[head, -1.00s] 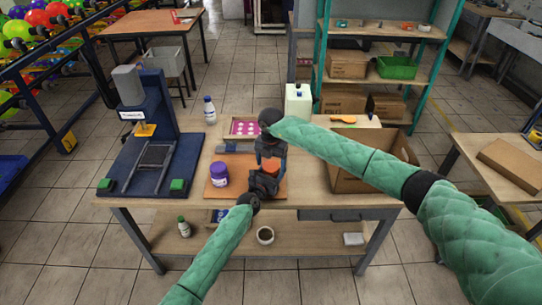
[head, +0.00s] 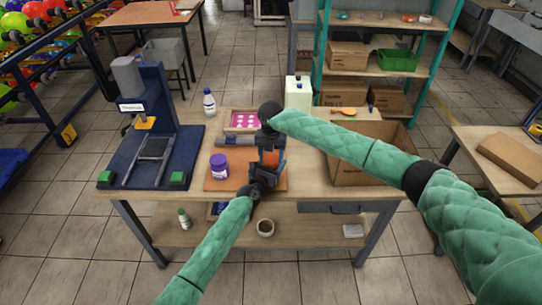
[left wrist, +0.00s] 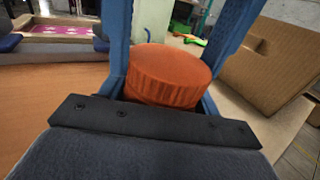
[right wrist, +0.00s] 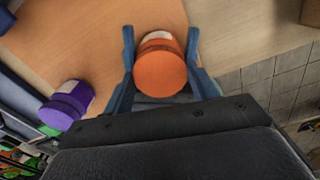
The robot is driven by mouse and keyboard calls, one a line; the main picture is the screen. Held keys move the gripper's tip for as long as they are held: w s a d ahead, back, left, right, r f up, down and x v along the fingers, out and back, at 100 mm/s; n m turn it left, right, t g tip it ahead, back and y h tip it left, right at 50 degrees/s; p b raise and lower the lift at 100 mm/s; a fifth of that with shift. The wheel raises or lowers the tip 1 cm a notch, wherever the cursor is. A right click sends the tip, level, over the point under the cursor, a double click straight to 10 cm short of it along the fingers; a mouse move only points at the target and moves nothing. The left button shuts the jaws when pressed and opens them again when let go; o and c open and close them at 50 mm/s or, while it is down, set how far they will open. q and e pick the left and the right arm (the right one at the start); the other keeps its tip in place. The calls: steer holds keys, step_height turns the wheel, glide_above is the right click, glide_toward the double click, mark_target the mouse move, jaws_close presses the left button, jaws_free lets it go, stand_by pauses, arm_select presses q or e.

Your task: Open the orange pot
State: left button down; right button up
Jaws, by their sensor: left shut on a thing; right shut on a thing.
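The orange pot (head: 281,160) stands at the right part of the orange-brown board (head: 224,184), mostly hidden by my grippers in the head view. My left gripper (head: 268,176) reaches in low from the front and is shut on the pot; its ribbed orange lid (left wrist: 168,78) shows between the blue fingers in the left wrist view. My right gripper (head: 270,150) points down from above and is shut on the pot at its lid; the round orange top (right wrist: 160,70) lies between its fingers in the right wrist view. I cannot tell whether the lid is loose.
A purple pot (head: 219,167) stands on the same board, left of the grippers. A blue press machine (head: 150,140) is at the table's left, an open cardboard box (head: 365,165) at its right. A pink tray (head: 243,121), white bottle (head: 209,103) and white container (head: 298,94) stand behind.

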steer(key=n, duration=0.4)
steer(key=o, duration=1.1)
steer(key=shift+a, duration=0.1)
